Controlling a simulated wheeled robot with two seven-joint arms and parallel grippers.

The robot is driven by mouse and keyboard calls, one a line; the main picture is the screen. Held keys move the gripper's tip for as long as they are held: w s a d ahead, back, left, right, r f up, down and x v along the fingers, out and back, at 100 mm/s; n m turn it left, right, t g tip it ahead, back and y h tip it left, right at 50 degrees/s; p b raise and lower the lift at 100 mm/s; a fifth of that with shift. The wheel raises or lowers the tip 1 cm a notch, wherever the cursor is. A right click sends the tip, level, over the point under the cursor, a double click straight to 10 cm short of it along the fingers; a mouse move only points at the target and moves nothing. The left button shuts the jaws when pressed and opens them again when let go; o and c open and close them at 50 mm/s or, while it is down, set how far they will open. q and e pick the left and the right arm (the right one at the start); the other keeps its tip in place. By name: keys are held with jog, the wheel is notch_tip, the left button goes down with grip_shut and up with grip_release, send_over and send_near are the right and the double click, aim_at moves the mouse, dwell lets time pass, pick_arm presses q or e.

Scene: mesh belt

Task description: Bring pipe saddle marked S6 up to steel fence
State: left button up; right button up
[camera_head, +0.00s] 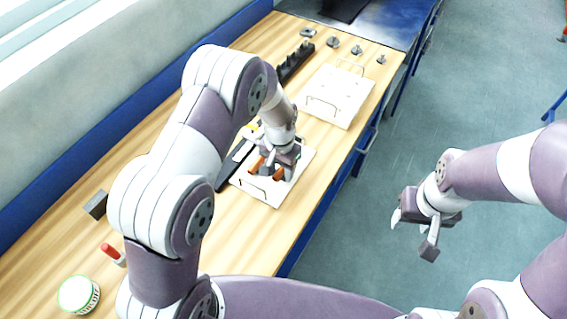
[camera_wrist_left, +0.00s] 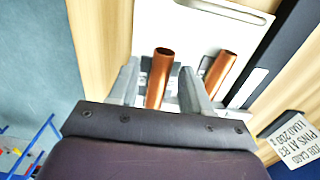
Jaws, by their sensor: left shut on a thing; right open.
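My left gripper (camera_head: 277,160) is low over the near white board (camera_head: 262,196). In the left wrist view its two fingers (camera_wrist_left: 160,88) are shut on a grey piece, apparently the pipe saddle (camera_wrist_left: 172,100), mostly hidden by the gripper. A copper pipe (camera_wrist_left: 160,72) shows between the fingers and a second copper pipe (camera_wrist_left: 221,72) to their right. No S6 mark is readable. A long dark bar (camera_head: 231,170), apparently the steel fence, runs along the board's left side; it also shows in the left wrist view (camera_wrist_left: 283,50). My right gripper (camera_head: 425,222) is open and empty, off the bench.
A second white board with wire handles (camera_head: 340,88), a black rack (camera_head: 296,62) and several metal parts (camera_head: 357,50) are farther back. A dark block (camera_head: 96,204), red-topped item (camera_head: 112,254) and round tin (camera_head: 78,294) stand at left. A printed job card (camera_wrist_left: 298,140) lies beside the bar.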

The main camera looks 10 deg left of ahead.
aim_at(274, 176)
pick_arm(q)
jog(key=shift+s+a+f+b, duration=0.2)
jog(key=shift+s+a+f, duration=0.1)
jog(key=shift+s+f, duration=0.2)
jog(key=shift+s+a+f+b, duration=0.15)
jog(key=shift+s+a+f, duration=0.15)
jog(key=shift+s+f, duration=0.2)
jog(key=shift+w+d, duration=0.25)
jog(key=shift+w, duration=0.7)
dwell(0.3)
jog(key=o, duration=1.4)
jog(key=shift+c, duration=0.2)
notch_tip(274, 176, up, 13)
jog(key=b, duration=0.3)
jog(key=shift+n+t, duration=0.3)
jog(key=shift+n, duration=0.6)
jog(key=s, duration=0.2)
jog(key=s+a+f, duration=0.1)
jog(key=s, duration=0.1)
jog(key=s+a+f, duration=0.1)
jog(key=s, duration=0.1)
jog(key=shift+s+f, duration=0.1)
jog(key=s+a+r+n, duration=0.1)
jog(key=s+a, duration=0.3)
jog(key=s, duration=0.5)
jog(key=shift+s+r+n+t, duration=0.3)
jog(key=shift+r+n+t, duration=0.05)
jog(key=shift+n+t, duration=0.05)
